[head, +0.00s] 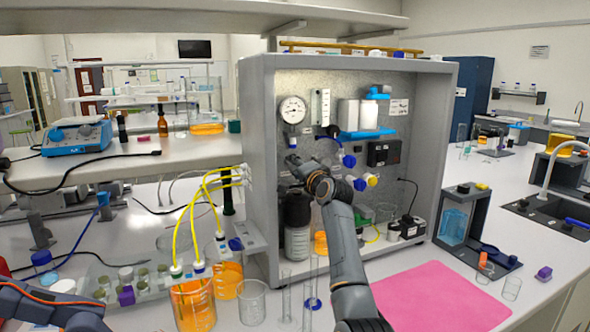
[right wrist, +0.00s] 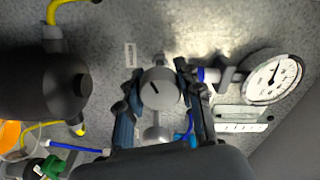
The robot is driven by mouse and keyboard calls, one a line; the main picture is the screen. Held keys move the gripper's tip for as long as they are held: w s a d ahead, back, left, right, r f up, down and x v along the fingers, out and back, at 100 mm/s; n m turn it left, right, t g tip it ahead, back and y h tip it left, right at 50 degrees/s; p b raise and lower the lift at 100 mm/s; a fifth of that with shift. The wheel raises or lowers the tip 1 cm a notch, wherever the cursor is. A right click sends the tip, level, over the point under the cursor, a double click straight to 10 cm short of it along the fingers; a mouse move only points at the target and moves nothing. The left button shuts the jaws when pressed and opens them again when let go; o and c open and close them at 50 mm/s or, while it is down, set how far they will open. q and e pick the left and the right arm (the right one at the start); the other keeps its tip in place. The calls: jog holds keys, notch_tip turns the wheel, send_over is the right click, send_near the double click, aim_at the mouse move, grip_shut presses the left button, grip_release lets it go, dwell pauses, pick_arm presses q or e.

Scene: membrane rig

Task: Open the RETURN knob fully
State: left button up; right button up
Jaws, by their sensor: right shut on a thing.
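My right gripper (head: 297,168) reaches into the grey cabinet, against its back panel. In the head view the gripper and arm hide this knob. Of my left arm only a link shows at the lower left; its gripper is out of view.
A round pressure gauge (head: 293,110) is on the panel above the gripper. Blue knobs (head: 349,161) and a yellow-faced knob (head: 371,180) are to the right. A dark cylinder (head: 297,222) stands below. Beakers with orange liquid (head: 193,305) and yellow tubes are at the front left.

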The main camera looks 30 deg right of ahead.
jog(key=n, duration=0.6)
jog(key=shift+f, duration=0.3)
jog(key=n, duration=0.6)
jog(key=shift+f, duration=0.1)
dwell(0.3)
jog(key=o, duration=1.2)
jog(key=shift+r, duration=0.25)
jog(key=shift+s, duration=0.1)
jog(key=s+a, duration=0.1)
jog(key=s, duration=1)
jog(key=shift+s+a+p, duration=0.2)
jog(key=shift+s+p, duration=0.1)
jog(key=shift+s, duration=0.1)
